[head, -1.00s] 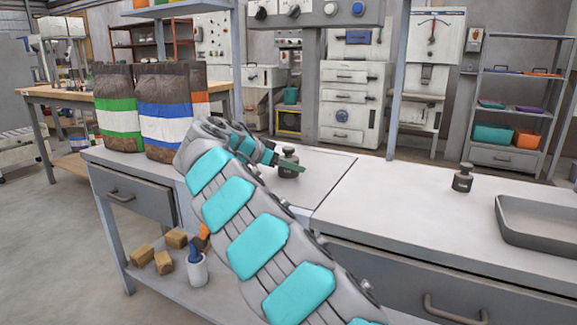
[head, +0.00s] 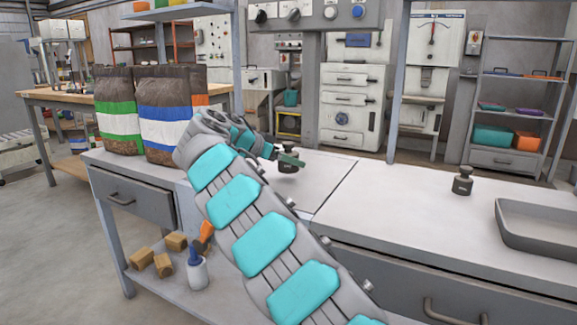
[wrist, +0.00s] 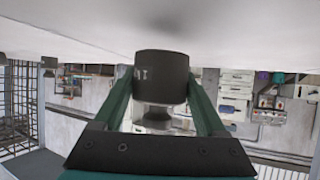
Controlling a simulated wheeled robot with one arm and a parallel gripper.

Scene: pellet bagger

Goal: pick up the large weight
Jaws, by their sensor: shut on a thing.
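A dark cylindrical weight with a knob on top (head: 289,168) is at the left part of the bench, at the end of my arm. My gripper (head: 290,158) is shut on it, with the green fingers on either side. The wrist view is upside down and shows the weight (wrist: 162,68) between the fingers, its knob towards the palm. A dark shadow lies on the pale surface near its base, with a gap between, so it looks slightly raised. A second dark weight (head: 462,181) stands upright on the right part of the bench.
A grey tray (head: 540,235) lies at the bench's right end. Two striped bags (head: 167,120) stand at the back left of the bench. A control panel (head: 312,14) hangs above. The bench top between the two weights is clear.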

